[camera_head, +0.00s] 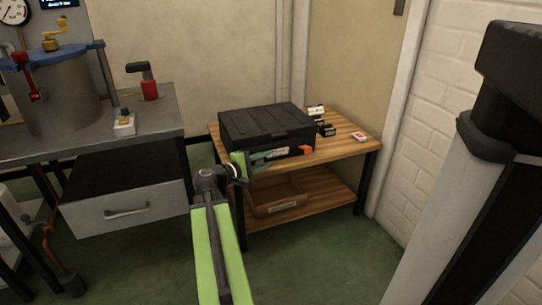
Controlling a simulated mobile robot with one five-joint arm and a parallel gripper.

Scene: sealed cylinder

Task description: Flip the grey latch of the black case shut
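The black case (265,122) sits on the upper shelf of a wooden table, with its lid lying down on it. A pale patch and an orange piece (305,150) show on its front side at the right. I cannot make out the grey latch clearly, or whether it is up or down; my gripper covers part of the case's front.
The wooden table (345,148) carries small boxes (326,129) and a red-and-white pack (359,137) right of the case. A wooden crate (278,202) is on its lower shelf. A metal bench (160,118) with a cylinder (62,98) stands left; a brick wall (440,100) is right.

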